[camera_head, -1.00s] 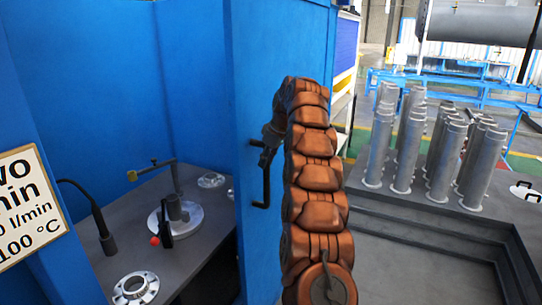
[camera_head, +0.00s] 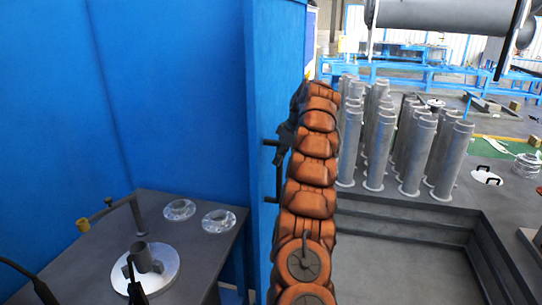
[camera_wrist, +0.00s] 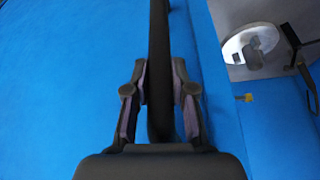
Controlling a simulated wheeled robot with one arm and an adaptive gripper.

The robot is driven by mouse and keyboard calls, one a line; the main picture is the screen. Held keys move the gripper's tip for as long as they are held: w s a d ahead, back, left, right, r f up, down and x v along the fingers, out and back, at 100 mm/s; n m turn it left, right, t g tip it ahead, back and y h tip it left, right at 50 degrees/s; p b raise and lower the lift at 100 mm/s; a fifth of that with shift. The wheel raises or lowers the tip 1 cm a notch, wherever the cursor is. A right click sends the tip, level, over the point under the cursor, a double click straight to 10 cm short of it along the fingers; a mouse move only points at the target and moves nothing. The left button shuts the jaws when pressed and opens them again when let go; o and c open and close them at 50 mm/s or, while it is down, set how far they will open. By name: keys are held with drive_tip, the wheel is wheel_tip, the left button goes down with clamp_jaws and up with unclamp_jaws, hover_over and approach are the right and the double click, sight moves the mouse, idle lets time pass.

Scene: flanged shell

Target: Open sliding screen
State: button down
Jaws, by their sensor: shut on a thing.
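The sliding screen (camera_head: 268,60) is a tall blue panel, seen nearly edge-on in the head view. It carries a black bar handle (camera_head: 271,202) on its face. My gripper (camera_head: 283,143) is at the handle, largely hidden behind my orange arm. In the wrist view the handle (camera_wrist: 158,45) is a dark bar running up the picture, in front of the blue panel (camera_wrist: 70,80). My gripper's two fingers (camera_wrist: 160,92) are closed around this bar, one on each side. The handle's far end is out of the wrist view.
Left of the screen, a grey bench (camera_head: 95,215) holds a round metal fixture (camera_head: 165,278) and two shiny flanged rings (camera_head: 218,220). On the right, several grey flanged cylinders (camera_head: 412,150) stand on a dark stepped platform (camera_head: 400,215). Grey floor (camera_head: 375,270) lies clear before it.

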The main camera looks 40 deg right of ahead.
drive_tip(key=shift+w+r, duration=0.1)
drive_tip(key=shift+w, duration=0.15)
drive_tip(key=shift+d, duration=0.1)
drive_tip(key=c, duration=1.2)
unclamp_jaws()
drive_tip(key=shift+o, duration=1.1)
drive_tip(key=shift+s+d, duration=0.1)
drive_tip(key=shift+v, duration=1.4)
drive_tip(key=s+d, duration=0.5)
drive_tip(key=s, duration=0.6)
